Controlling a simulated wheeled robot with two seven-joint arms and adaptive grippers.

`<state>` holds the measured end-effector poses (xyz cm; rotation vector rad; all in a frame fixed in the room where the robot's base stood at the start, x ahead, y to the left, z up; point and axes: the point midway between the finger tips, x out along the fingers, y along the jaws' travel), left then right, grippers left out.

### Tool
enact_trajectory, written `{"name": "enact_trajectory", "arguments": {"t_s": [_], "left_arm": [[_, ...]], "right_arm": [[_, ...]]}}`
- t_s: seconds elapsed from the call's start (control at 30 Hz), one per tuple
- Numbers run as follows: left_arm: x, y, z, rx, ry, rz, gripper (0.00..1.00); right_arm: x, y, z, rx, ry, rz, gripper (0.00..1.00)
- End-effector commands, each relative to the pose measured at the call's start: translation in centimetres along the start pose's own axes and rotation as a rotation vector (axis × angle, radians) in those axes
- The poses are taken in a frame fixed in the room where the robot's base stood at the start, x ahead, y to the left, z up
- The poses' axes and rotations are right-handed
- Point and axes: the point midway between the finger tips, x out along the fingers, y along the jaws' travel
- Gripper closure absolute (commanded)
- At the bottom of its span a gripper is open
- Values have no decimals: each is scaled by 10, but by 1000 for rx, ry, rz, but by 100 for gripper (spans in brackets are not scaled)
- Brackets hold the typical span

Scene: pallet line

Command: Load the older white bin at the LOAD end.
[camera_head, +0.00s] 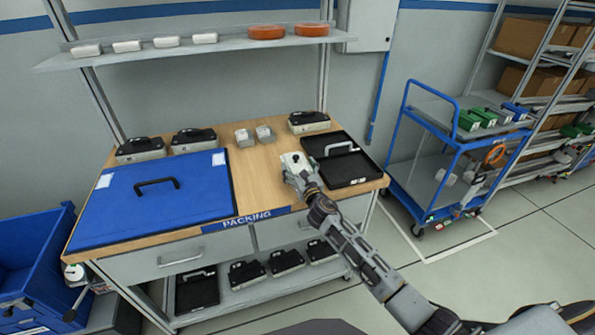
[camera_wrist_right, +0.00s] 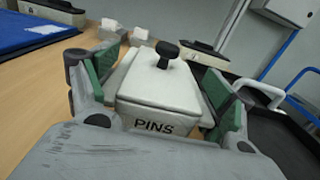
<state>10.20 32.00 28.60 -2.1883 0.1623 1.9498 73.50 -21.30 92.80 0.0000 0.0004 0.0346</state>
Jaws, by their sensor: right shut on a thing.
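My right gripper (camera_head: 297,174) is over the front middle of the packing bench, left of a black tray (camera_head: 362,171). In the right wrist view it is shut on a small white bin (camera_wrist_right: 160,92) marked PINS, with a black knob on its lid. Green finger pads lie along both its sides. In the head view this white bin (camera_head: 292,159) is partly hidden by the gripper. I cannot tell whether it touches the bench top. No LOAD marking is readable. My left gripper is out of view.
A blue lid or mat (camera_head: 150,205) with a handle covers the bench's left. Two small grey-white containers (camera_head: 264,134) and several black-topped cases (camera_head: 309,121) stand behind. A blue cart (camera_head: 440,150) is at the right. An overhead shelf (camera_head: 225,43) holds white boxes and orange rolls.

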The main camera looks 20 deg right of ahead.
Motion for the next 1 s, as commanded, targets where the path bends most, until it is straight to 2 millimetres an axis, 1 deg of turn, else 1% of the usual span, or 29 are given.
{"name": "enact_trajectory", "arguments": {"t_s": [0.27,0.47,0.73,0.9,1.0], "left_arm": [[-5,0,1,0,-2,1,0],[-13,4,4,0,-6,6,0],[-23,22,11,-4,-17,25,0],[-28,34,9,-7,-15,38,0],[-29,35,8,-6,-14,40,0]], "right_arm": [[1,0,16,-1,-7,1,72],[1,0,36,-2,-7,1,72],[1,0,70,-3,-7,2,72],[0,0,88,-2,-6,2,72],[1,0,96,0,-6,1,72]]}}
